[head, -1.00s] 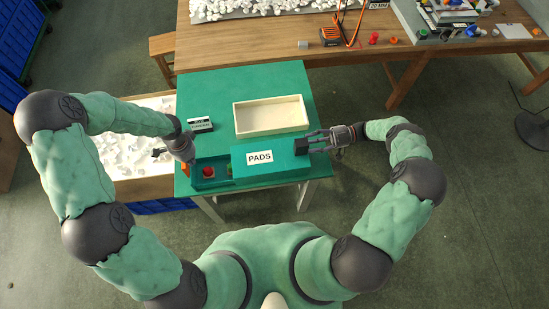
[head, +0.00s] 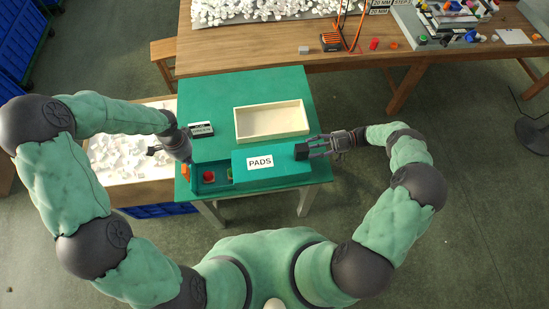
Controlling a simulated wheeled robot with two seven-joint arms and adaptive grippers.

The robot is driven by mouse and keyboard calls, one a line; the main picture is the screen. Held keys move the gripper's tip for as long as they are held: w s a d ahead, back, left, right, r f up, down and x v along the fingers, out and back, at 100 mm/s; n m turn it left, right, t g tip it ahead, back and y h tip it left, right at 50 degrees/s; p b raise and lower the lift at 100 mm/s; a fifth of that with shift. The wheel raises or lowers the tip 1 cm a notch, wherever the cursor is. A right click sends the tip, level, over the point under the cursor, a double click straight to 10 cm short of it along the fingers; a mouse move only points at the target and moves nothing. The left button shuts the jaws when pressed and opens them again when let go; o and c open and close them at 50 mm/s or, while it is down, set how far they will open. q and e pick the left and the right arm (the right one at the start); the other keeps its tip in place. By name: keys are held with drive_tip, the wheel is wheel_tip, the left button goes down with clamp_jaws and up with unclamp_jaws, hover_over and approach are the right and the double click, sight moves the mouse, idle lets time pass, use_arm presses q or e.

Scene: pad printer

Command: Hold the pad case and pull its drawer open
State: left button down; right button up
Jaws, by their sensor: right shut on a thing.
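The pad case (head: 285,166) is a long green box with a white PADS label, lying near the front edge of the green table. Its drawer (head: 221,184) stands out of the case's left end; a red pad (head: 208,176) and a smaller green item (head: 230,174) show in it. An orange part (head: 185,172) is at the drawer's left end. My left gripper (head: 168,156) is beside that end, above the orange part; its fingers are partly hidden. My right gripper (head: 305,149) is shut at a black block on the case's right end.
A cream tray (head: 240,123) sits behind the case. A small labelled block (head: 201,129) is to its left. A bin of white pieces (head: 115,160) stands left of the table. A wooden bench (head: 270,64) with tools is at the back.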

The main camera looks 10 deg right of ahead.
drive_tip(key=shift+s+f, duration=0.1)
drive_tip(key=shift+f, duration=0.15)
drive_tip(key=o, duration=1.6)
drive_tip(key=shift+r, duration=0.1)
drive_tip(key=d, duration=0.8)
drive_tip(key=d+r, duration=0.1)
drive_tip(key=d, duration=0.3)
drive_tip(key=shift+w+r, duration=0.1)
drive_tip(key=shift+w, duration=0.2)
